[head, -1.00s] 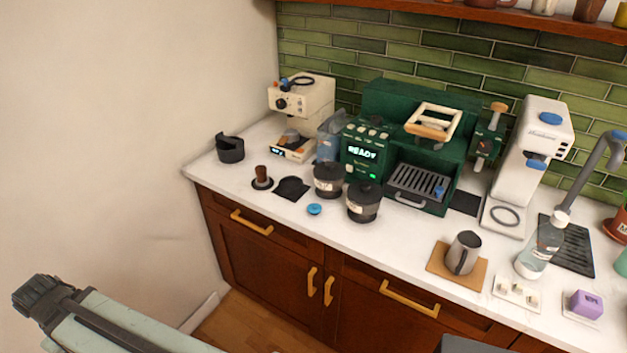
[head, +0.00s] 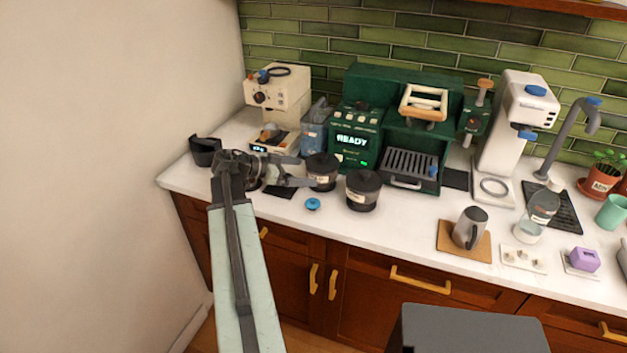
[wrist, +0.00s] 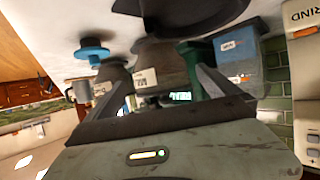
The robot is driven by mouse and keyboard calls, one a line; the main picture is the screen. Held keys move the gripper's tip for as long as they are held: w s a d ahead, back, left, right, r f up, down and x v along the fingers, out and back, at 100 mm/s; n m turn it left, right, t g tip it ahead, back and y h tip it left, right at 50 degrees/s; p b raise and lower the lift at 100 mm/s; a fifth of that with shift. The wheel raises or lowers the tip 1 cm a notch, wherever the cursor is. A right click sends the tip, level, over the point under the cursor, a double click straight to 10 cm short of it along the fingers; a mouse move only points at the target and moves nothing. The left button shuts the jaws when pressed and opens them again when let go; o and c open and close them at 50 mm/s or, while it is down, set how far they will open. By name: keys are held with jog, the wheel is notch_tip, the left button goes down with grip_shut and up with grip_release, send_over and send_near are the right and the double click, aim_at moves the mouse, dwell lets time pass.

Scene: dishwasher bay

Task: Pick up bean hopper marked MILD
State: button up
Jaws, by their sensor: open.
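Two dark, round bean hoppers with pale labels stand on the white counter. The left hopper (head: 323,171) is just off my gripper's tips, and the right hopper (head: 362,191) stands nearer the counter's front edge. Their lettering is too small to read, so I cannot tell which is MILD. My gripper (head: 305,171) is open and empty, reaching in from the left with its fingers toward the left hopper. In the tilted wrist view, one labelled hopper (wrist: 158,68) shows ahead between the fingers (wrist: 155,85), with another (wrist: 113,76) beside it.
A blue bin (head: 315,130) and a green machine reading READY (head: 352,140) stand behind the hoppers. A small blue knob-like piece (head: 313,204) lies in front. A black cup (head: 205,151) is at the far left; a metal pitcher (head: 470,228) stands right.

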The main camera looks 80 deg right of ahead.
aim_at(322, 172)
jog(key=shift+s, duration=0.25)
jog(key=b+x, duration=0.3)
jog(key=x, duration=0.4)
jog(key=shift+s+d+f, duration=0.1)
jog(key=shift+s+d, duration=0.1)
jog(key=c, duration=1.7)
jog(key=shift+r+p, duration=0.25)
jog(key=shift+p, duration=0.05)
